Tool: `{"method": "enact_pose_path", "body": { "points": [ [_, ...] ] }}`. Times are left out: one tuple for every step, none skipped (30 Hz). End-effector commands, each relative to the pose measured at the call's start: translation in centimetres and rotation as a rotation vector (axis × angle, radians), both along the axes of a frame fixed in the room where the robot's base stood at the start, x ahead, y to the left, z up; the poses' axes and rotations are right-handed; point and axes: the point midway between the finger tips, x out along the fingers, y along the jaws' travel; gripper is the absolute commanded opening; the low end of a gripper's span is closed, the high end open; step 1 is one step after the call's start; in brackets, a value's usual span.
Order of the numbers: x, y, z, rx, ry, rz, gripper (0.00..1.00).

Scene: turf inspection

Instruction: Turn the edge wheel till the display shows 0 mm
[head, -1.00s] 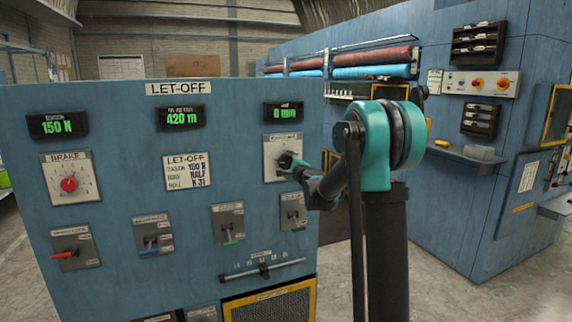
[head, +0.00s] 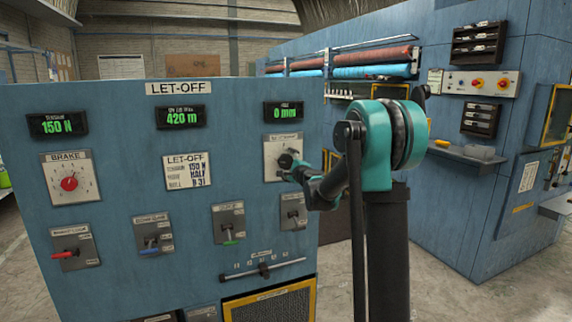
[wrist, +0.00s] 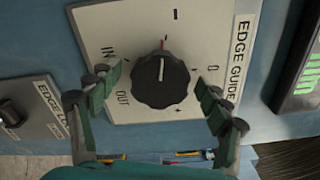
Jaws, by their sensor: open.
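The edge wheel is a black ribbed knob (wrist: 160,80) on a pale plate (wrist: 120,20) marked EDGE GUIDE, IN and OUT, in the wrist view. Its white pointer line is close to the red mark. My gripper (wrist: 160,92) is open, with one finger on each side of the knob and a visible gap to it. In the head view the wheel (head: 287,160) sits under the right-hand display (head: 284,112), which reads 0 mm in green. My gripper (head: 293,172) is just in front of the wheel and partly covers its plate.
The blue LET-OFF panel (head: 110,110) also carries a red brake knob (head: 69,184), several levers and a horizontal slider (head: 263,269). Two other displays read 150 N and 420 m. In the wrist view an edge lever plate (wrist: 40,118) lies left of the knob.

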Motion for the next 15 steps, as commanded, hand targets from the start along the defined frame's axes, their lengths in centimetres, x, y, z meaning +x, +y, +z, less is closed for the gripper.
{"method": "enact_pose_path", "body": {
  "points": [
    [-0.5, -0.2, 0.0, 0.0, 0.0, -0.001, 0.78],
    [-0.9, -0.3, 0.0, 0.0, 0.0, -0.001, 0.78],
    [-1.4, -0.5, 0.0, 0.0, 0.0, -0.001, 0.78],
    [-1.9, -0.7, 0.0, 0.0, 0.0, -0.001, 0.78],
    [-2.5, -0.9, 0.0, 0.0, 0.0, -0.001, 0.78],
    [-3.2, -1.1, 0.0, 0.0, 0.0, -0.001, 0.78],
    [-3.9, -1.3, 0.0, 0.0, 0.0, -0.001, 0.78],
    [-4.5, -1.5, 0.0, 0.0, 0.0, -0.001, 0.78],
    [-5.3, -1.8, 0.0, 0.0, 0.0, -0.001, 0.78],
    [-5.9, -1.9, 0.0, 0.0, 0.0, -0.001, 0.78],
    [-6.4, -2.1, 0.0, 0.0, 0.0, -0.001, 0.78],
    [-7.2, -2.4, 0.0, 0.0, 0.0, -0.001, 0.78],
    [-7.7, -2.6, 0.0, 0.0, 0.0, -0.001, 0.78],
    [-8.2, -2.7, 0.0, 0.0, 0.0, -0.001, 0.78],
    [-8.8, -2.9, 0.0, 0.0, 0.0, -0.001, 0.78]
  ]
}}
